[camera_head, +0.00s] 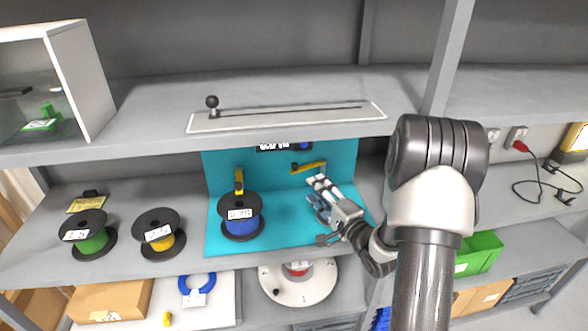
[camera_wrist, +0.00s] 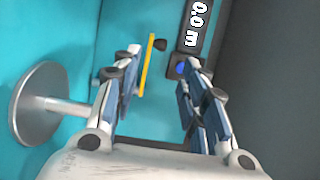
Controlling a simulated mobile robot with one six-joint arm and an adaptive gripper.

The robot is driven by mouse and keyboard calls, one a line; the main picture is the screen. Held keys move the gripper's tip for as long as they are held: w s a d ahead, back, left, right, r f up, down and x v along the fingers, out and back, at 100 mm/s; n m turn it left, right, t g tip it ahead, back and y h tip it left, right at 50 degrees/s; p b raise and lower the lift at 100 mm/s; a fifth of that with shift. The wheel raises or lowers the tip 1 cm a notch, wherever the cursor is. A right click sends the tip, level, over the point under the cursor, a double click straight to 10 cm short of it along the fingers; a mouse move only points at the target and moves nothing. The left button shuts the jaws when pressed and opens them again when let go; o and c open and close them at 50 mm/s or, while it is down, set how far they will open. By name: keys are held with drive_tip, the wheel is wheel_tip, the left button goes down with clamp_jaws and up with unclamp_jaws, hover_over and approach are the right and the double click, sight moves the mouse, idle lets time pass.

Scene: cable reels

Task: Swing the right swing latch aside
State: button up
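The right swing latch (camera_head: 308,166) is a yellow bar on the teal back panel, lying nearly level and slightly tilted. In the wrist view the yellow latch (camera_wrist: 147,65) shows edge-on between my fingers, with a dark knob (camera_wrist: 159,44) beside it. My gripper (camera_head: 316,190) is open and empty, just below and in front of the latch, apart from it as far as I can tell. Its spread fingers (camera_wrist: 163,62) point at the panel. The left yellow latch (camera_head: 239,180) stands upright above a blue cable reel (camera_head: 240,222).
A grey disc on a shaft (camera_wrist: 38,103) sits close beside my gripper. A dark display (camera_wrist: 197,25) reading 0.0 m, with a blue button, is on the panel. A green reel (camera_head: 92,242) and a yellow reel (camera_head: 160,240) stand left. A shelf (camera_head: 300,88) overhangs.

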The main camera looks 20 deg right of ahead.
sight(297, 168)
drive_tip(key=w, duration=0.4)
drive_tip(key=w+b, duration=0.1)
drive_tip(key=w, duration=0.4)
drive_tip(key=w+a+b, duration=0.1)
drive_tip(key=w, duration=0.3)
drive_tip(key=shift+w, duration=0.25)
drive_tip(key=shift+c, duration=0.2)
